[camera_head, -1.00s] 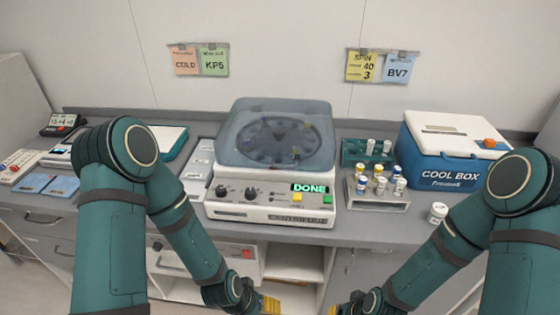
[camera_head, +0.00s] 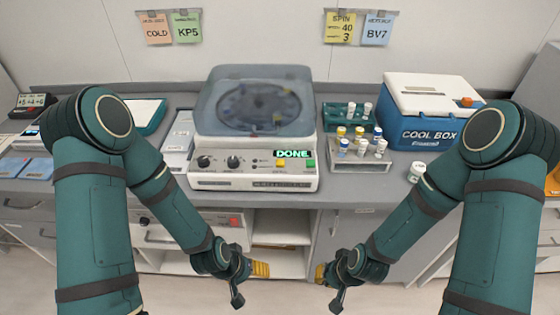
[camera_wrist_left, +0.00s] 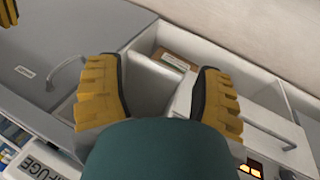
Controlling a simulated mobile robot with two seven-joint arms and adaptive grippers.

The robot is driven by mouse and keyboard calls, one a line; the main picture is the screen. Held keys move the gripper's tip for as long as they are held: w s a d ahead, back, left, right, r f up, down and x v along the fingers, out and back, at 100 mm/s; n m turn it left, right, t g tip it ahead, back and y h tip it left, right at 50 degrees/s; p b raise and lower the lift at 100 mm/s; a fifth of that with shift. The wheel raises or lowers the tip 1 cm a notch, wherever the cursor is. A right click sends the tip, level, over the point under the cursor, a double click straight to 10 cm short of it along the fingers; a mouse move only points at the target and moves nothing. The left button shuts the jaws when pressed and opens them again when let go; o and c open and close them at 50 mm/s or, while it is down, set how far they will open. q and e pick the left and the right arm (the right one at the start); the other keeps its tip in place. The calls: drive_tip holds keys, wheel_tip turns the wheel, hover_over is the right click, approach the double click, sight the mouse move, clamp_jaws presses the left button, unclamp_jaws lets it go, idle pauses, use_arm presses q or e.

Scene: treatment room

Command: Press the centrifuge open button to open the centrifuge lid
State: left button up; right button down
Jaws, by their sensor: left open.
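The centrifuge (camera_head: 210,182) stands on the counter with its translucent grey-blue lid (camera_head: 256,97) down. Its front panel has two dark knobs, a green display (camera_head: 293,153) reading DONE, a yellow button (camera_head: 281,163) and a green button (camera_head: 309,164). Which button opens the lid cannot be read. My left gripper (camera_head: 260,270) is below and in front of the counter edge, clear of the centrifuge. In the left wrist view its yellow fingers (camera_wrist_left: 160,92) are apart with nothing between them. My right gripper (camera_head: 321,273) hangs at similar height to its right; its opening is unclear.
Right of the centrifuge are a tube rack (camera_head: 360,165) with several capped tubes, a green rack (camera_head: 335,112) and a blue cool box (camera_head: 440,130). A small jar (camera_head: 416,172) stands near the counter's front edge. An open shelf (camera_head: 283,228) lies below the counter.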

use_arm(q)
clamp_jaws()
idle(1.3)
